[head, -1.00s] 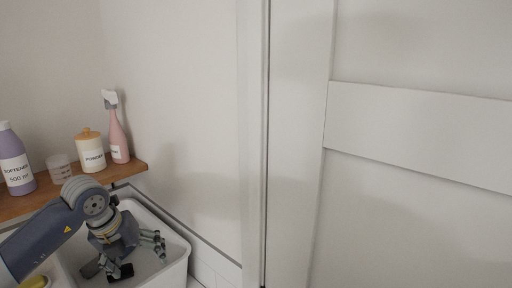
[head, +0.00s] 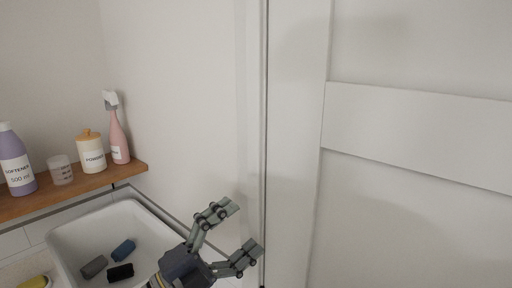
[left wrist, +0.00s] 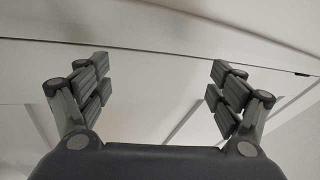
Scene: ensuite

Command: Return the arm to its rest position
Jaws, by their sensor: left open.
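My left gripper (head: 243,232) is open and empty in the head view, at the lower middle, with its fingers pointing right toward the white door. It is to the right of the white basin. In the left wrist view my left gripper (left wrist: 160,80) also shows with its two fingers wide apart and nothing between them. Only pale panels and edges show beyond the fingers. The rest of the left arm is mostly below the frame. My right gripper is not in view.
A white basin (head: 68,236) holds a grey item (head: 94,266), a blue item (head: 124,250) and a black item (head: 120,272). A wooden shelf (head: 118,174) carries a softener bottle (head: 16,165), a cup (head: 60,170), a powder jar (head: 91,154) and a pink spray bottle (head: 118,138). A white door (head: 420,130) stands at right.

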